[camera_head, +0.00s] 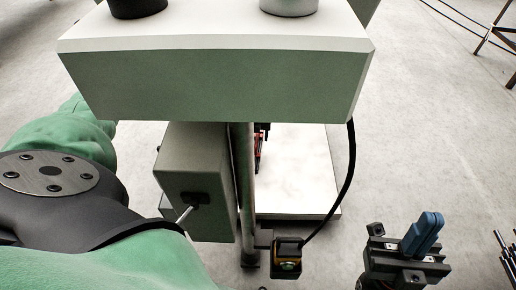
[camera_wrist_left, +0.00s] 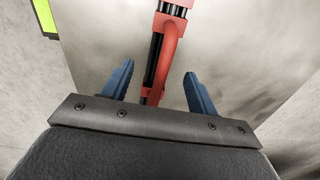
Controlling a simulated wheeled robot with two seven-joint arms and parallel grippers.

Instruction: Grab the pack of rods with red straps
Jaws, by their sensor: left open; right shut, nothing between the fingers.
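The pack of dark rods (camera_wrist_left: 155,55) with red straps (camera_wrist_left: 171,50) shows in the left wrist view, running up from between my left fingers. My left gripper (camera_wrist_left: 158,74) is open, with one blue finger on each side of the pack and visible gaps to it. In the head view, a small part of the red straps (camera_head: 258,152) shows beside the metal post; the rest is hidden behind the machine. My left gripper is hidden there too. My right gripper (camera_head: 424,234) is shut and empty at the lower right, clear of the machine.
The machine's broad white and green-grey top (camera_head: 215,80) covers the upper middle. Below it are a grey box (camera_head: 195,185), a metal post (camera_head: 243,190), a hanging black cable (camera_head: 350,170) and a small control box (camera_head: 287,262). A white surface (camera_head: 300,180) lies behind.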

